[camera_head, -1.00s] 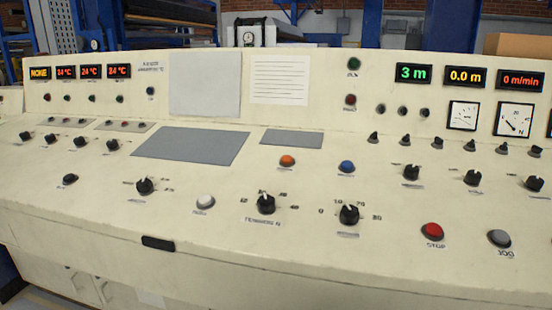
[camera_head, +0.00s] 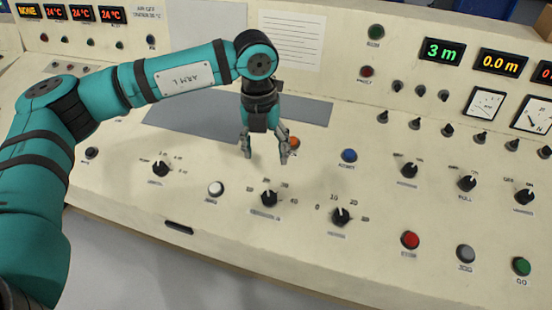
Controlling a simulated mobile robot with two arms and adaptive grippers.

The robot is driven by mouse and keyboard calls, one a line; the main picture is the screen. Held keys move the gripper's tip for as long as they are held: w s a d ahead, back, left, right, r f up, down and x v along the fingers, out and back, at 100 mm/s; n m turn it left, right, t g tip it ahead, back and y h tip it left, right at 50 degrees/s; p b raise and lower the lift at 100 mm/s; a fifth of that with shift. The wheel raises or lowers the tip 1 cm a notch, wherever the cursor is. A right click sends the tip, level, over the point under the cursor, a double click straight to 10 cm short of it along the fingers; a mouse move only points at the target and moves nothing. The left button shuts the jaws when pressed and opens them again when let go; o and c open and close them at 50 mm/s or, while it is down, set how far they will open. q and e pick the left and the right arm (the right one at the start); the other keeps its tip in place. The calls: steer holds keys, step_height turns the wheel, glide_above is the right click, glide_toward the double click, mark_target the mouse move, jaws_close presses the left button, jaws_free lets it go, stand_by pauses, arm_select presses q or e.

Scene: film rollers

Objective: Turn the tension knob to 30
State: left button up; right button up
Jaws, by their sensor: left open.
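The tension knob (camera_head: 268,198) is a black pointer knob on the cream sloping panel, in the lower middle of the head view. Small numbers ring it and a label sits below; which number it points at is too small to tell. A similar black knob (camera_head: 341,216) with its own number scale is to its right. My left gripper (camera_head: 265,157) is open and empty, fingers pointing down, just above the tension knob in the picture. Its height over the panel cannot be told. My right gripper is not in view.
A white button (camera_head: 216,188) is left of the tension knob. An orange button (camera_head: 295,142) is partly hidden behind a left gripper finger. A blue button (camera_head: 349,155), red button (camera_head: 410,240) and several black knobs are to the right. Lit displays (camera_head: 443,52) line the back.

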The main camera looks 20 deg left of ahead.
mark_target(269, 196)
arm_select(q)
steer(key=f+p, duration=0.2)
steer(key=f, duration=0.6)
steer(key=f+p, duration=0.2)
steer(key=f, duration=0.6)
steer(key=shift+s+d+f, duration=0.1)
steer(key=shift+s+d, duration=0.05)
steer(key=shift+s, duration=0.05)
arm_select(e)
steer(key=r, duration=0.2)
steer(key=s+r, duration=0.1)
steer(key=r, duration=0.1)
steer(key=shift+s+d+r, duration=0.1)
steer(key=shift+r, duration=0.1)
arm_select(q)
steer(key=shift+s, duration=0.1)
steer(key=c, duration=1.1)
